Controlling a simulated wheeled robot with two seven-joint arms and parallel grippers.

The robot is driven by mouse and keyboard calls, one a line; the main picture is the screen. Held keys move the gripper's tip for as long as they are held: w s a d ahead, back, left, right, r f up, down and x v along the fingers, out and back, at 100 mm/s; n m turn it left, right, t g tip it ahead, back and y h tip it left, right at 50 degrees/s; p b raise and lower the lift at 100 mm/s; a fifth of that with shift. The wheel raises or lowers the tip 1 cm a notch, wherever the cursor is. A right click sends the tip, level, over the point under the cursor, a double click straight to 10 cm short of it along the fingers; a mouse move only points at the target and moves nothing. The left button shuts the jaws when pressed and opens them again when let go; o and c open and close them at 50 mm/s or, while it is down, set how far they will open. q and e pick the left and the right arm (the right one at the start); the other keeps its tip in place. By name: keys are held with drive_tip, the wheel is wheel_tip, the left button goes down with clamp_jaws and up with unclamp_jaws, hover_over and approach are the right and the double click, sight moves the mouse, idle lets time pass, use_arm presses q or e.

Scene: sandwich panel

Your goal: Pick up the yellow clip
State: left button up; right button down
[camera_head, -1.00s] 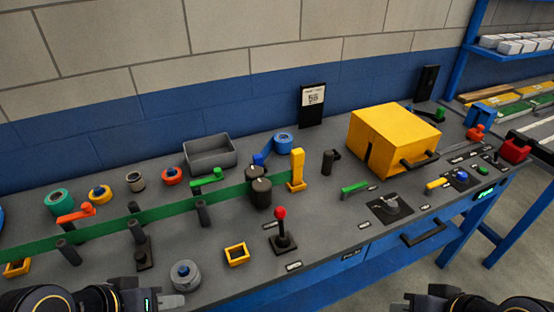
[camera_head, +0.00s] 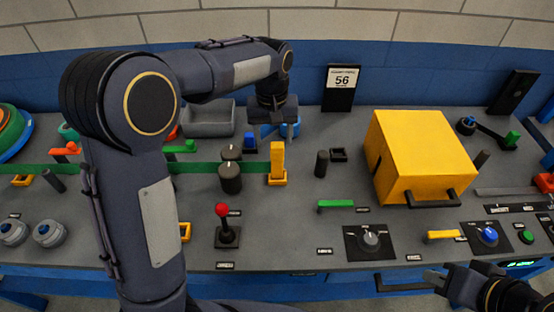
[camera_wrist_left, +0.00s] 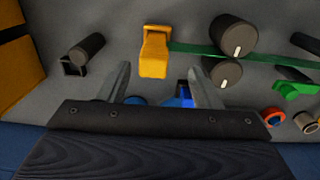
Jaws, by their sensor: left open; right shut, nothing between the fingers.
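An upright yellow clip-like piece (camera_head: 278,158) stands in a yellow base at the right end of the green band. It also shows in the left wrist view (camera_wrist_left: 154,52), beyond the fingertips and between their lines. My left gripper (camera_head: 273,126) is open and empty, pointing down behind this piece, above the blue tape roll (camera_head: 292,130). A second yellow piece, a small lever (camera_head: 443,236), lies at the right by the blue knob. I cannot tell by name alone which is the clip. My right gripper (camera_head: 431,280) is shut and empty at the bench's front right.
Two dark cylinders (camera_head: 230,178) stand left of the upright yellow piece. A red-knobbed joystick (camera_head: 223,211) is in front. A large yellow box (camera_head: 420,150) stands at the right. A grey bin (camera_head: 208,120) is behind my left arm, which hides part of the bench.

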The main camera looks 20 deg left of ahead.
sight(277, 144)
use_arm(q)
drive_tip(key=shift+w+d+f, duration=0.3)
drive_tip(key=shift+w+d, duration=0.05)
drive_tip(key=shift+d, duration=0.05)
drive_tip(key=f, duration=0.3)
drive_tip(key=f+p, duration=0.1)
drive_tip(key=f, duration=0.3)
drive_tip(key=shift+w+a+f, duration=0.1)
drive_tip(key=shift+w+f, duration=0.1)
drive_tip(key=shift+f, duration=0.05)
drive_tip(key=c, duration=1.2)
drive_tip(key=shift+r, duration=0.1)
drive_tip(key=shift+r, duration=0.1)
drive_tip(key=shift+r, duration=0.3)
wheel_tip(277, 144, up, 2)
drive_tip(key=shift+r, duration=0.1)
drive_tip(key=s+a+r+b, duration=0.1)
drive_tip(key=s+r, duration=0.2)
drive_tip(key=s, duration=0.1)
drive_tip(key=s+a+r, duration=0.2)
drive_tip(key=s+r, duration=0.1)
drive_tip(key=s, duration=0.2)
drive_tip(key=s+a+r+b, duration=0.1)
drive_tip(key=s+r, duration=0.3)
drive_tip(key=shift+s+a+b, duration=0.2)
drive_tip(key=shift+a+b, duration=0.05)
drive_tip(key=shift+b, duration=0.1)
